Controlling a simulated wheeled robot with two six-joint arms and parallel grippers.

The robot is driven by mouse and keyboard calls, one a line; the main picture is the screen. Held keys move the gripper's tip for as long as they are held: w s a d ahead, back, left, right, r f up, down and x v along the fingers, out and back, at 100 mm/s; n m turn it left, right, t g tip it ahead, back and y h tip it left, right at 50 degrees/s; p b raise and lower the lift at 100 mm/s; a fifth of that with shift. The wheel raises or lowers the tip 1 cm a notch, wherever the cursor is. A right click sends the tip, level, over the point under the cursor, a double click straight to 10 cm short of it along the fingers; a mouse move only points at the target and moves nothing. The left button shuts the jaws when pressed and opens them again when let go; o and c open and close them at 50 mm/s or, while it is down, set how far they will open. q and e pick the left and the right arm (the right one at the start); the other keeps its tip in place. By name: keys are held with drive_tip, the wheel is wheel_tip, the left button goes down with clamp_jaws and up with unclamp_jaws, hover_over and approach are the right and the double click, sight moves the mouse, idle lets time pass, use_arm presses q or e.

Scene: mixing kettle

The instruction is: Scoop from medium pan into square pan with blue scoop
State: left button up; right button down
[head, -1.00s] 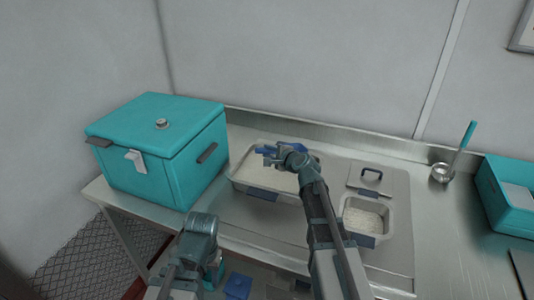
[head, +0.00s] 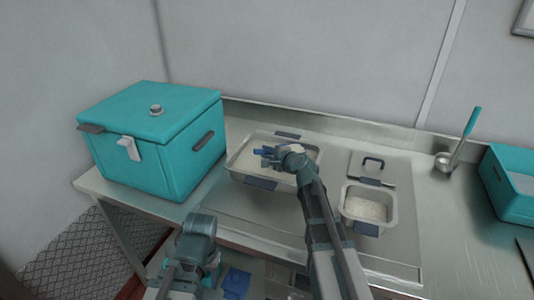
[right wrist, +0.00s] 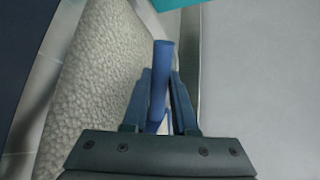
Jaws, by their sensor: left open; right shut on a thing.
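The medium pan (head: 237,165) sits left of centre on the steel counter in the head view, filled with pale grains that also show in the right wrist view (right wrist: 95,75). My right gripper (head: 270,155) is over this pan, shut on the blue scoop (right wrist: 162,75). The scoop's blue handle stands between the fingers; its bowl is mostly hidden. I cannot tell whether the scoop touches the grains. The square pan (head: 394,212), smaller, stands to the right with pale grains in it. My left gripper (head: 200,225) is low at the front, away from both pans, and open.
A teal lidded box (head: 150,140) stands left of the medium pan. A lid with a dark handle (head: 373,163) lies behind the square pan. A ladle with a teal handle (head: 470,125) and a teal bin (head: 508,185) are at the right. The wall closes the back.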

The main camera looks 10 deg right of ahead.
drive_tip(key=shift+s+a+f+n+h+b, duration=0.1)
drive_tip(key=shift+a+f+n+b, duration=0.15)
drive_tip(key=shift+f+b, duration=0.2)
drive_tip(key=shift+a+f+n+h+b, duration=0.1)
drive_tip(key=shift+f+n+b, duration=0.1)
drive_tip(key=shift+f+b, duration=0.3)
drive_tip(key=shift+s+a+f+n+h+b, duration=0.1)
drive_tip(key=shift+a+f+n+b, duration=0.15)
drive_tip(key=shift+f, duration=0.3)
drive_tip(key=shift+s, duration=0.1)
drive_tip(key=shift+s+a, duration=0.1)
drive_tip(key=r+p, duration=0.2)
drive_tip(key=p, duration=0.1)
drive_tip(key=r+p, duration=0.5)
drive_tip(key=r, duration=0.1)
drive_tip(key=shift+w+r+p, duration=0.25)
drive_tip(key=shift+p, duration=0.15)
drive_tip(key=shift+f, duration=0.15)
